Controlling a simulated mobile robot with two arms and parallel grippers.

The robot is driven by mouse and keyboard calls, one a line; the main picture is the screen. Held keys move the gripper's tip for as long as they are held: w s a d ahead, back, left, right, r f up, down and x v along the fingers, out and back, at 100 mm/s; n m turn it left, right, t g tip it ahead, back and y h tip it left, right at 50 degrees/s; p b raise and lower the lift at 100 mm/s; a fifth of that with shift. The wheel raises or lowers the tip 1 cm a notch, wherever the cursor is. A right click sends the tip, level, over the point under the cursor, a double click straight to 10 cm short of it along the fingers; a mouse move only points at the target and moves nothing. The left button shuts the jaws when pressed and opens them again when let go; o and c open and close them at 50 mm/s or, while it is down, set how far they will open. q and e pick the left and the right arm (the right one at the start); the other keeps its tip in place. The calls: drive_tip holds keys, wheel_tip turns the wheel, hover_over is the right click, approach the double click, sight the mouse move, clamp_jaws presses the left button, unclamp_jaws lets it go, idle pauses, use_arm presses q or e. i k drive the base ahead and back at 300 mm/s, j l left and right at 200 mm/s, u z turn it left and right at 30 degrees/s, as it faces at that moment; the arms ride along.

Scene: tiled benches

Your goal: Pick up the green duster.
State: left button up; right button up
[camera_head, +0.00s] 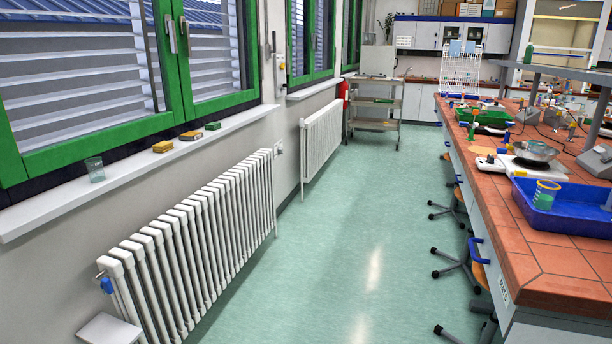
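A small green block-shaped duster (213,126) lies on the white windowsill (130,172) at the left. It is the farthest of three small blocks in a row there. A yellow and dark block (191,136) lies just nearer than it, and a yellow one (163,146) nearer still. Neither of my grippers shows in the head view.
A clear glass (95,169) stands on the near part of the sill. White radiators (200,240) stand below it. The green floor aisle (340,230) is open. A tiled bench (545,260) with a blue tray (570,222) and stools (478,265) borders it at the right.

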sight(212, 126)
drive_tip(key=i+z, duration=0.1)
drive_tip(key=i, duration=2.3)
